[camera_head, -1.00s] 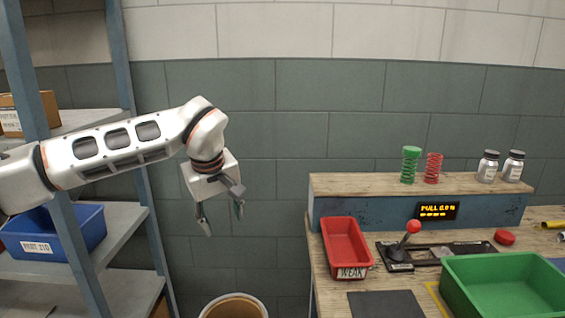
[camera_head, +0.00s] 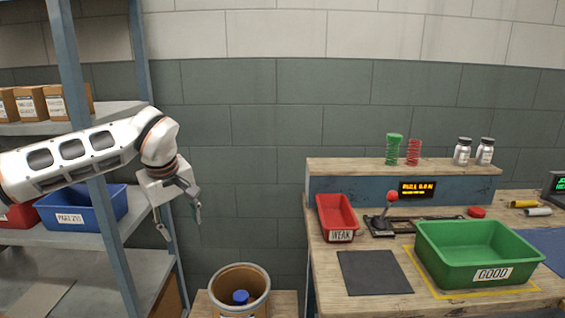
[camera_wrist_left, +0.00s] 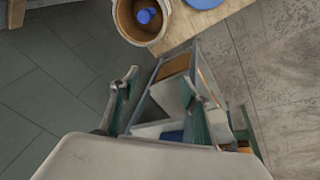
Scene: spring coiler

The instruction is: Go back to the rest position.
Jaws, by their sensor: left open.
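My left gripper (camera_head: 178,222) hangs in the air at the left in the head view, in front of the metal shelf (camera_head: 107,220) and left of the workbench. Its two fingers are spread apart and nothing is between them. In the left wrist view its fingers (camera_wrist_left: 160,103) are also apart, with the floor and a shelf-like frame behind them. My right gripper is in neither view.
A round bin (camera_head: 238,284) with a blue object inside stands below and right of the gripper. The workbench (camera_head: 322,270) at right holds a red WEAK tray (camera_head: 338,216), a lever (camera_head: 388,203) and a green GOOD bin (camera_head: 478,252). Bare wall lies between shelf and bench.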

